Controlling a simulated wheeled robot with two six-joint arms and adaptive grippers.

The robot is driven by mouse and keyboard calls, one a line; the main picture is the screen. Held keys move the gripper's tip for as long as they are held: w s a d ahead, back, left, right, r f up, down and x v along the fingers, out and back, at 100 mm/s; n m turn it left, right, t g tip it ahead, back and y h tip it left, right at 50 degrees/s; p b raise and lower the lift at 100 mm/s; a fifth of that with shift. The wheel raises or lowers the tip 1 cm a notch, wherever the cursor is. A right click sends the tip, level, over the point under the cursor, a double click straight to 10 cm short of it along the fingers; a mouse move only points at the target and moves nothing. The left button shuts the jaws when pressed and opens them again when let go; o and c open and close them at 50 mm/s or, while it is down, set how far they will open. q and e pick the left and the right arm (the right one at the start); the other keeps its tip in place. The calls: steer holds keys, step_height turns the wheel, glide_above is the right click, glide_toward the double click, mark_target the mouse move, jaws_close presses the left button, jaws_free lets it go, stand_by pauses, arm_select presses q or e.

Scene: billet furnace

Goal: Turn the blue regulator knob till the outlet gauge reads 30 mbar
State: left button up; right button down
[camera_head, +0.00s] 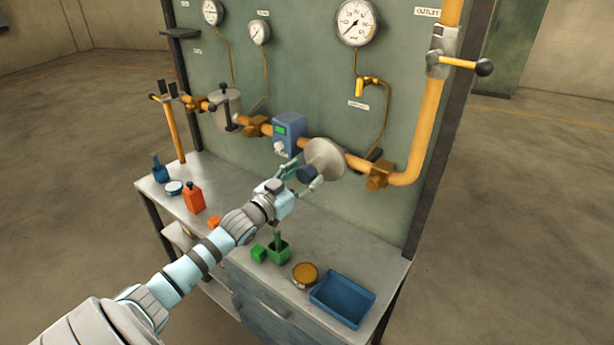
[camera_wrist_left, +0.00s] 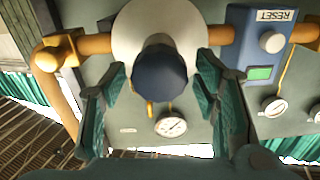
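The dark blue regulator knob (camera_head: 307,174) sits on the front of the pale round regulator body (camera_head: 325,157) on the orange pipe. In the left wrist view the knob (camera_wrist_left: 160,70) is in the middle, between my fingers. My left gripper (camera_head: 303,178) is open around the knob; in the wrist view its fingers (camera_wrist_left: 162,78) stand on either side with small gaps showing. The large gauge (camera_head: 356,22) at the upper right of the panel is likely the outlet gauge; its reading is too small to tell. My right gripper is not in view.
A blue box with a green display (camera_head: 288,131) sits on the pipe left of the regulator. A lever valve (camera_head: 462,62) is on the right riser. The bench holds a blue tray (camera_head: 343,297), an orange-topped round tin (camera_head: 305,274), green items and a red bottle (camera_head: 194,198).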

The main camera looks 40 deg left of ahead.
arm_select(q)
steer(key=c, duration=0.9)
